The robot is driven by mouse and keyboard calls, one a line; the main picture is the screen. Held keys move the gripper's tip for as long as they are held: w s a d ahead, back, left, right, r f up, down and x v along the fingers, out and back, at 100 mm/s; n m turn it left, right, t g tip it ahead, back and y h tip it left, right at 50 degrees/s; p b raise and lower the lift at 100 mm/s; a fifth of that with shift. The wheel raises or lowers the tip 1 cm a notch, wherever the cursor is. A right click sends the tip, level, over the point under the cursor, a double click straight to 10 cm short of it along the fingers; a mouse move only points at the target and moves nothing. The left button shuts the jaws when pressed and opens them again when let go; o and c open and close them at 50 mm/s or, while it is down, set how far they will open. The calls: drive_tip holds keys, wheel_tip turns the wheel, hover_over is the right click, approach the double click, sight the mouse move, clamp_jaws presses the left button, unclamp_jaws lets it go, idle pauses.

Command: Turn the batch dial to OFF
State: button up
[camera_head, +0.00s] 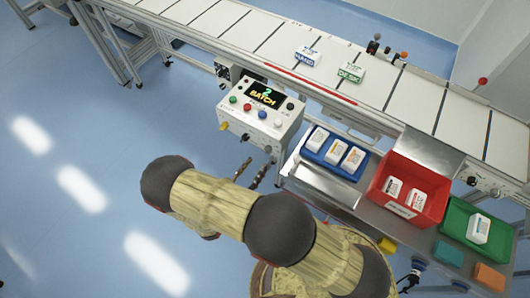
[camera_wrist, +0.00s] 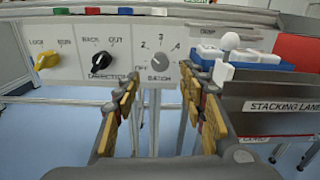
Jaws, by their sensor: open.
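The batch dial (camera_wrist: 156,59) is a small grey knob on the white control box's front panel, with OFF, 2, 3 and 4 around it and BATCH below. Its exact pointer direction is hard to tell. The box display (camera_head: 266,94) reads "2 BATCH" in the head view. My gripper (camera_wrist: 162,82) is open and empty, its two yellow-and-grey fingers spread either side of the dial's line in the wrist view. In the head view my gripper (camera_head: 252,170) is in front of the control box (camera_head: 280,128), below its panel edge, apparently short of the dial.
Left of the dial are a black direction knob (camera_wrist: 101,60) and a yellow lock/run knob (camera_wrist: 46,60). To the right stand a blue tray (camera_head: 312,153), red bin (camera_head: 428,205) and green tray (camera_head: 456,222). The conveyor (camera_head: 225,20) runs behind; open floor lies left.

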sight(266, 152)
drive_tip(key=shift+b+x, duration=0.7)
drive_tip(key=shift+x, duration=3.15)
drive_tip(key=c, duration=0.3)
drive_tip(key=c, duration=0.7)
clamp_jaws()
